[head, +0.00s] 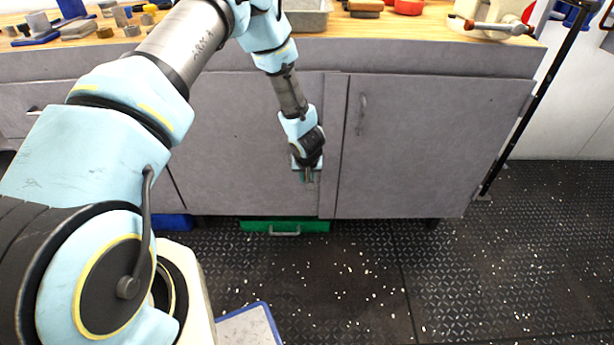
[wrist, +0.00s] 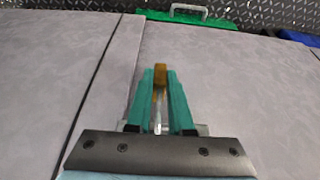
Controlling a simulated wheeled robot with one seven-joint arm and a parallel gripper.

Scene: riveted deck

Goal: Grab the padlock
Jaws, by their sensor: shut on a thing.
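My gripper (head: 308,177) hangs in front of the grey cabinet doors, below the worktop edge. In the wrist view its two teal fingers (wrist: 161,95) are closed on a small brass-coloured padlock (wrist: 160,75). The brass part shows between the fingertips, and a narrow silvery part shows further back between the fingers. Most of the padlock is hidden by the fingers, and in the head view I cannot make it out clearly.
The grey cabinet (head: 430,140) stands close behind my gripper. Its wooden worktop (head: 345,22) holds a metal tray (head: 308,15), a red item (head: 408,6) and several small blocks. A green case (head: 262,226) lies under the cabinet. A black pole (head: 535,95) leans at the right. Open floor lies in front.

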